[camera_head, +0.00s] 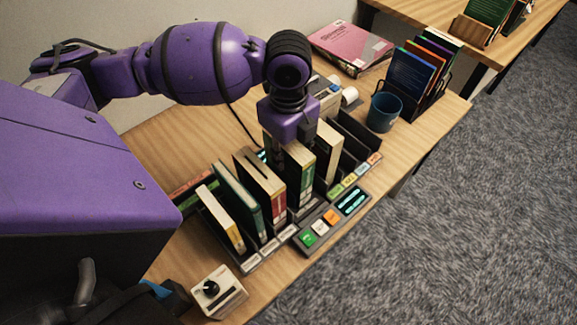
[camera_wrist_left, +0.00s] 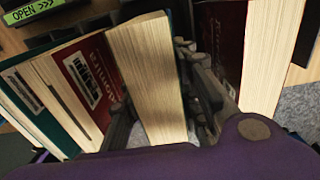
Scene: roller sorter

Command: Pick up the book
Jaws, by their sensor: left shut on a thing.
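My left gripper (camera_head: 290,148) reaches down from above into a row of upright books in a dark sorter rack. In the left wrist view the gripper's dark fingers (camera_wrist_left: 165,95) lie on either side of this book's cream page block (camera_wrist_left: 145,70). The held book stands upright between its neighbours; whether its bottom touches the rack is hidden. A red and cream book (camera_head: 262,183) is to its left, and a cream-paged book (camera_head: 327,150) to its right. My right gripper is not in view.
A green book (camera_head: 238,200) and a pale book (camera_head: 221,220) stand further left in the rack. A control panel (camera_head: 333,216) runs along its front.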

